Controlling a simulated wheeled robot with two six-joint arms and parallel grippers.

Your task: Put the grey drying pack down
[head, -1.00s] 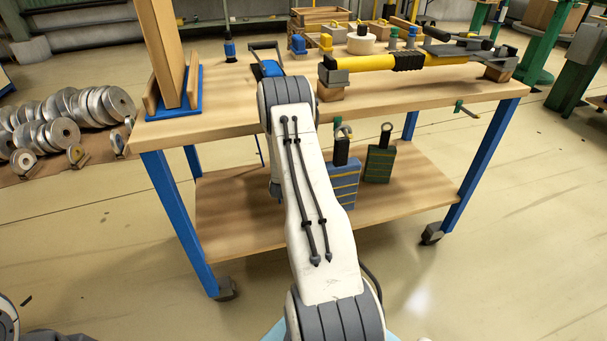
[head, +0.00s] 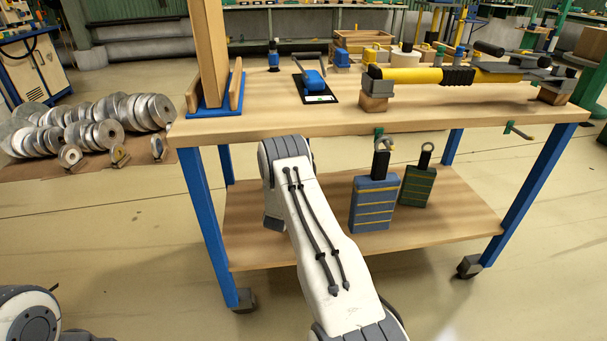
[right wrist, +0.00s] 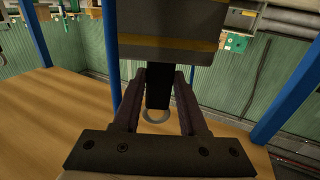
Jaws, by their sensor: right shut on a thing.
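In the right wrist view, which appears upside down, my right gripper (right wrist: 161,76) is shut on the black handle (right wrist: 158,95) of a dark grey pack (right wrist: 168,48). The pack has a yellowish stripe and is cut off by the top edge. The handle's metal ring (right wrist: 157,116) shows between the fingers. In the head view my right arm reaches to the left part of the cart's lower shelf (head: 440,222). It hides the gripper and most or all of the held pack. I cannot tell whether the pack touches the shelf. My left gripper is out of view.
A blue-grey pack (head: 372,207) and a dark green pack (head: 416,187) stand upright on the shelf, right of my arm. The tabletop (head: 330,118) lies above, carrying a yellow tool (head: 412,76). Blue legs (head: 208,225) stand at the corners. The shelf's right part is bare.

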